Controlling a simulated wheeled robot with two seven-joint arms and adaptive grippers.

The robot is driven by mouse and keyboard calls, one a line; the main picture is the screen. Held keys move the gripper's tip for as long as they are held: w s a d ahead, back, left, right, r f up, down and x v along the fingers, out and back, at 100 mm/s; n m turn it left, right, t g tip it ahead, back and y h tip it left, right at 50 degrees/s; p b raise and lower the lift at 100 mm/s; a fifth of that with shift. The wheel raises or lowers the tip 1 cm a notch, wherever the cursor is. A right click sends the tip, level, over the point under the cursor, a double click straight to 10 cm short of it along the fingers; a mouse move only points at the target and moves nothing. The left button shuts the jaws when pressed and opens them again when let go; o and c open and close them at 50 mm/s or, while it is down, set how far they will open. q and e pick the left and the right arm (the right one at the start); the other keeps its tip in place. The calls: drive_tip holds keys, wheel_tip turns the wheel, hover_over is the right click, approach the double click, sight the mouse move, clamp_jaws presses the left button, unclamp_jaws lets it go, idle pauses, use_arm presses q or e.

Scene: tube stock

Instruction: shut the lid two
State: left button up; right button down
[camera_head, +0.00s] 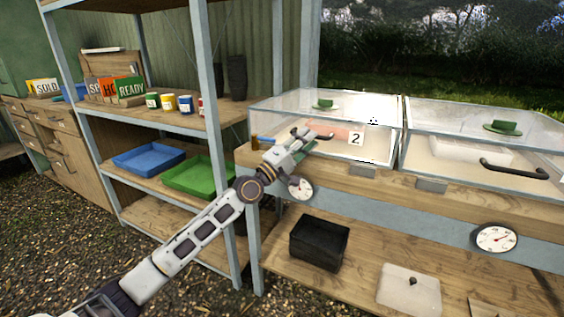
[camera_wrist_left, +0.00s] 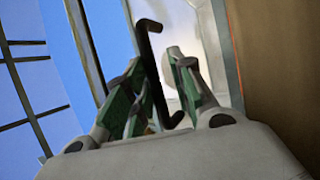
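Lid two is the clear glass cover (camera_head: 338,113) with the white "2" label (camera_head: 356,139), on the left one of two wooden beds. I cannot tell whether it rests fully down. Its dark handle (camera_wrist_left: 148,70) stands between the fingers of my left gripper (camera_wrist_left: 158,82) in the left wrist view. The green-padded fingers look apart, with gaps beside the handle, so I see no firm grip. In the head view my left gripper (camera_head: 306,142) is at the front of lid two and partly covers its handle. My right gripper is not in view.
A second glass lid (camera_head: 460,124) with a black handle (camera_head: 513,169) is to the right. Below are dials (camera_head: 496,238), a black bin (camera_head: 319,241) and a white block (camera_head: 409,289). A shelf with blue (camera_head: 148,158) and green (camera_head: 201,177) trays stands left.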

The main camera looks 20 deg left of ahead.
use_arm(q)
drive_tip(key=v, duration=1.1)
idle(0.8)
idle(0.4)
drive_tip(key=shift+f, duration=0.15)
